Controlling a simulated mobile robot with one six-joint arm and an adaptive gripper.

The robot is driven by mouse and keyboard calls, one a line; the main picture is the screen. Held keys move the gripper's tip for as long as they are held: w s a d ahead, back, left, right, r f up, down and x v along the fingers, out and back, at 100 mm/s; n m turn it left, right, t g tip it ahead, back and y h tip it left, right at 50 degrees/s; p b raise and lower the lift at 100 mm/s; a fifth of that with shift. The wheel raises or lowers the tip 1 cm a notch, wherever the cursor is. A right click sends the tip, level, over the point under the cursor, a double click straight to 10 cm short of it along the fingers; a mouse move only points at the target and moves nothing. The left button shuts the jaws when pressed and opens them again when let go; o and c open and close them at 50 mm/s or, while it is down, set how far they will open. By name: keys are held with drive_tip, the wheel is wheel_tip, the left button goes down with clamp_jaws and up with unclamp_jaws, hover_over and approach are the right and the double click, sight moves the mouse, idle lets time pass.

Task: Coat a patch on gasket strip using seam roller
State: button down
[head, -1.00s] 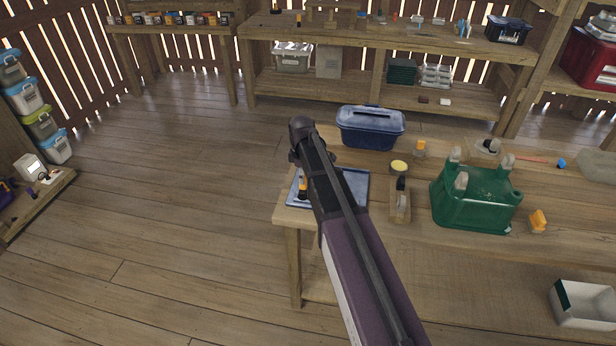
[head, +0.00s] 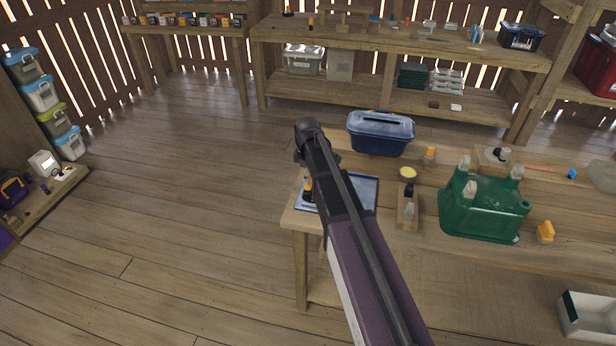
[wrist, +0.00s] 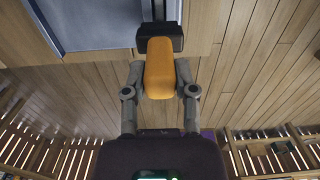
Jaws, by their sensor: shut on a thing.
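My gripper (wrist: 159,82) is shut on the orange handle of a tool (wrist: 159,66), which I take to be the seam roller. A dark collar sits beyond the handle, and its working end is out of clear sight at the top of the wrist view. In the head view my arm hides most of the gripper; a bit of the orange handle (head: 308,188) shows beside it, over the left part of a blue-grey tray (head: 366,192). The tray also shows in the wrist view (wrist: 95,22). A thin reddish strip (head: 540,168) lies at the right; I cannot tell whether it is the gasket strip.
A blue lidded bin (head: 381,135) stands behind the tray. A wooden block with a dark-handled tool (head: 408,217), a yellow round pot (head: 408,173) and an upturned green bin (head: 478,213) stand to its right. The floor left of the table is clear.

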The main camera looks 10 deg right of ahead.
drive_tip(key=shift+r+p, duration=1.9)
drive_tip(key=shift+r, duration=0.3)
drive_tip(key=shift+r+p, duration=1.5)
drive_tip(key=shift+f, duration=0.15)
drive_tip(key=shift+s+d+f+b, duration=0.1)
drive_tip(key=shift+f+b, duration=0.05)
drive_tip(key=shift+b, duration=0.15)
drive_tip(key=shift+f, duration=0.3)
drive_tip(key=shift+r, duration=0.1)
